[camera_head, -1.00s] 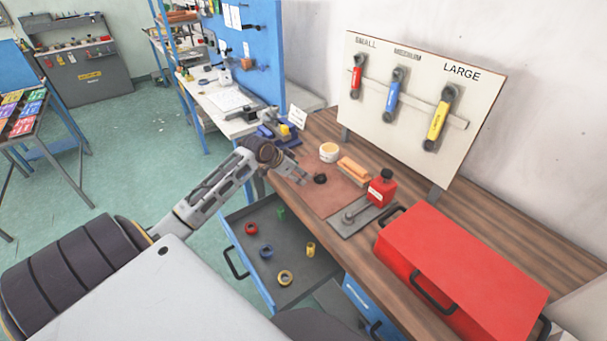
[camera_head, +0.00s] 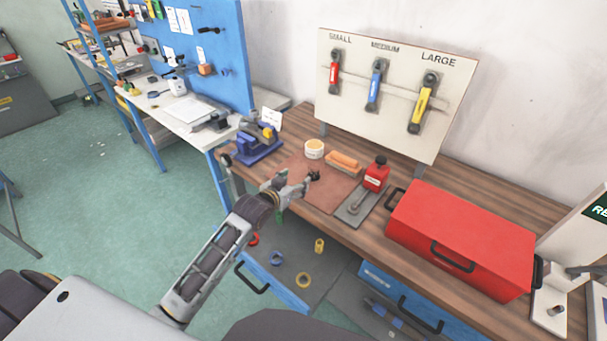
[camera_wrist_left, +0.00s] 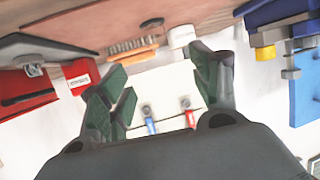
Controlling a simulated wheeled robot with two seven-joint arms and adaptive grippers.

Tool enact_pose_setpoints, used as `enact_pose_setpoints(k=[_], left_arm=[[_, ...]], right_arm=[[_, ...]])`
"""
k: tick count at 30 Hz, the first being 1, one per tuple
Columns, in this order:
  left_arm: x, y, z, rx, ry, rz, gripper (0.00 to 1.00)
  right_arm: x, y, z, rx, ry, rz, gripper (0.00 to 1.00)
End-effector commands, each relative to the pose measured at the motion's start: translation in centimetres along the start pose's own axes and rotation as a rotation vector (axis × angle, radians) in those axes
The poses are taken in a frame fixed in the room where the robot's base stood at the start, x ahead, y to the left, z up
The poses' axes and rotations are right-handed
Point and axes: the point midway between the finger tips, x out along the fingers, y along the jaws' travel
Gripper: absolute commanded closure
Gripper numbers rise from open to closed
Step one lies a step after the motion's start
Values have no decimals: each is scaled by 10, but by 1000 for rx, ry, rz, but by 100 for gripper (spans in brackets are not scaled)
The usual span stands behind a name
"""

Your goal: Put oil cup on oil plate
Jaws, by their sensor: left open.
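A red container with a black cap (camera_head: 376,174) stands upright at the back of a flat grey metal plate (camera_head: 346,213), which has a grey metal piece on it. I take these as the oil cup and oil plate. In the left wrist view, seen upside down, the red container (camera_wrist_left: 78,82) is left of the fingers, with the grey plate (camera_wrist_left: 60,44) above it. My left gripper (camera_head: 302,184) is open over the brown mat, left of the red container and apart from it. Its green-padded fingers (camera_wrist_left: 170,88) hold nothing visible. My right gripper is out of view.
On or by the brown mat (camera_head: 325,193) are a small black object (camera_head: 313,174), a white cup (camera_head: 314,148) and an orange-brown block (camera_head: 343,161). A blue vise (camera_head: 258,143) is left; a red toolbox (camera_head: 465,235) is right. An open drawer (camera_head: 300,260) holds colored rings.

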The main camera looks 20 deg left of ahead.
Motion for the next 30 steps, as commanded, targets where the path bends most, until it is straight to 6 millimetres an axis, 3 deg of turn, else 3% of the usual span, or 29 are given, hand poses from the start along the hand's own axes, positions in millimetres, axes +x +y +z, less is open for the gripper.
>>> enact_pose_setpoints(k=[14, 30], left_arm=[[3, 1, 0, -1, 2, 0, 36], [47, 1, -1, -1, 3, 0, 36]], right_arm=[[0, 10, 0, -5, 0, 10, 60], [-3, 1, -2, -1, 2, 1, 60]])
